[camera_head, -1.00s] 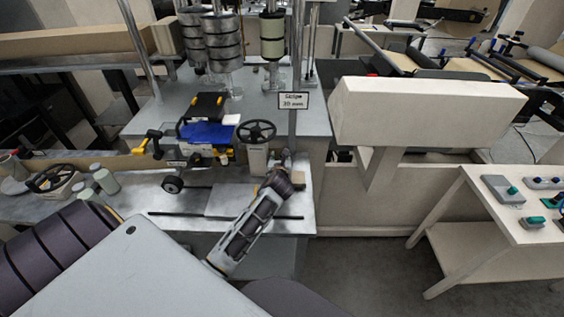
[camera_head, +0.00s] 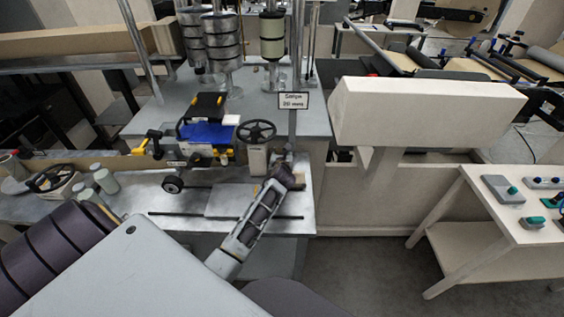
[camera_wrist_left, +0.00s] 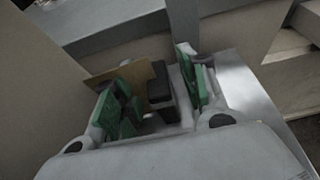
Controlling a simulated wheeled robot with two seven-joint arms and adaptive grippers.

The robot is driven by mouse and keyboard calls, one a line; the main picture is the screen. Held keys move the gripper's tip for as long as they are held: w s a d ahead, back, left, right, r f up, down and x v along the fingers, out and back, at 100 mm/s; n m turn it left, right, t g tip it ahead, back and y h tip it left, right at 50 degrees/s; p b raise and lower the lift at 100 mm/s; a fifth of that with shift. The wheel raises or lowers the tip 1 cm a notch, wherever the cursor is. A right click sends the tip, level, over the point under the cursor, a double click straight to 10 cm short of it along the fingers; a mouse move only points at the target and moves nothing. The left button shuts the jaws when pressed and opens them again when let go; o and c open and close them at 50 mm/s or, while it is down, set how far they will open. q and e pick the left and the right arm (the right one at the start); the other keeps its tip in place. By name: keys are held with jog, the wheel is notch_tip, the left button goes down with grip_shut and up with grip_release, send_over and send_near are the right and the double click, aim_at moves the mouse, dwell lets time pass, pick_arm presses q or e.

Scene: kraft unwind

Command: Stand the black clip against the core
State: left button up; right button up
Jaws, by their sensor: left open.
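The black clip (camera_wrist_left: 158,82) shows in the left wrist view as a small dark block. It lies between the green-padded fingers of my left gripper (camera_wrist_left: 155,88), which are spread apart. The left finger partly overlaps the area in front of it, so I cannot tell whether either finger touches it. A brown cardboard-coloured piece (camera_wrist_left: 112,76) stands behind and left of the clip; I cannot tell whether it belongs to the core. In the head view my left gripper (camera_head: 286,166) is over the right end of the metal bench, and its wrist hides the clip. My right gripper is not in view.
The metal bench (camera_head: 225,200) carries a black handwheel (camera_head: 257,131) on a pale post, just behind my gripper. A blue-and-yellow device (camera_head: 208,133) stands to the left. A small sign (camera_head: 293,100) hangs on a pole behind. The bench ends right of the gripper.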

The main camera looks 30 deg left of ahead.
aim_at(282, 152)
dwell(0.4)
pick_arm(q)
grip_shut()
jog(key=shift+r, duration=0.1)
jog(key=shift+r, duration=1.65)
jog(key=shift+s+d, duration=0.35)
jog(key=shift+s, duration=0.25)
jog(key=s+d, duration=0.2)
jog(key=s, duration=0.2)
jog(key=s+d, duration=0.3)
jog(key=s, duration=0.1)
jog(key=s+d+b, duration=0.1)
jog(key=s+d, duration=0.1)
jog(key=s, duration=0.2)
jog(key=shift+s+d, duration=0.15)
jog(key=shift+d, duration=0.1)
jog(key=shift+s+d, duration=0.3)
jog(key=shift+s, duration=0.2)
jog(key=shift+s+d, duration=0.25)
jog(key=shift+s, duration=0.2)
